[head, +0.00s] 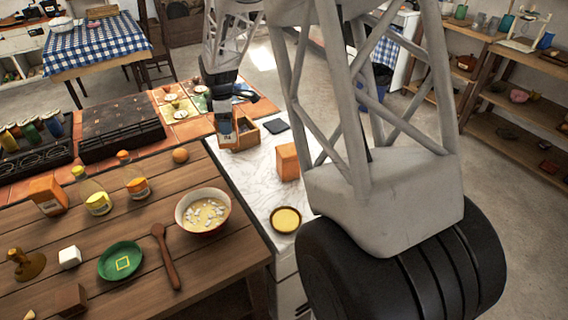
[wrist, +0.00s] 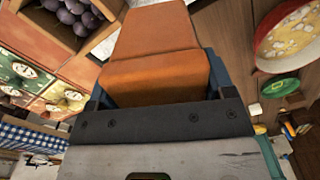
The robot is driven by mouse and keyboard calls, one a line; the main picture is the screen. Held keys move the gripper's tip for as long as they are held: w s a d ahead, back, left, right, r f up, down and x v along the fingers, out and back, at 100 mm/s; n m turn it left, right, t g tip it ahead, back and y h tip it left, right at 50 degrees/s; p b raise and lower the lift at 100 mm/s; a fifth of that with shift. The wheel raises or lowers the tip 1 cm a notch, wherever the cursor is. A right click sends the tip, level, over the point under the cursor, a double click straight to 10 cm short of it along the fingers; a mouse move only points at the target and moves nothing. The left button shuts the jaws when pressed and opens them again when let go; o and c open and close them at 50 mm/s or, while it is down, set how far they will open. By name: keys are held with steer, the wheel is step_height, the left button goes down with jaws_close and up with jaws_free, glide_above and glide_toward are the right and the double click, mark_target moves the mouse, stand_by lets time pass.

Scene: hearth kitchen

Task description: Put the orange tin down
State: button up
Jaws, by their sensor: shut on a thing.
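In the wrist view the orange tin (wrist: 155,80) is a block-shaped thing between the two fingers of my gripper (wrist: 157,88), which is shut on it. In the head view my gripper (head: 226,128) points down by the wooden crate (head: 249,139), at the far left part of the marble counter. An orange block (head: 287,160) shows on the right of the crate there; I cannot tell whether it is the held tin. The underside of the held tin is hidden, so contact with the counter cannot be told.
The crate holds dark round fruit in the wrist view. A yellow round dish (head: 286,220) lies nearer on the marble counter (head: 250,187). A bowl (head: 203,211), a green plate (head: 121,261) and a wooden spoon (head: 165,255) are on the wooden table. Some marble between crate and dish is bare.

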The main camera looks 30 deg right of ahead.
steer(key=s+d+m, duration=0.2)
steer(key=d, duration=1.1)
steer(key=s+d+m, duration=0.2)
steer(key=d, duration=1.1)
steer(key=shift+s+d, duration=0.3)
steer(key=shift+s, duration=0.1)
step_height(320, 180, down, 6)
steer(key=shift+f, duration=0.1)
steer(key=shift+f, duration=1.85)
steer(key=shift+f, duration=0.15)
steer(key=o, duration=1.1)
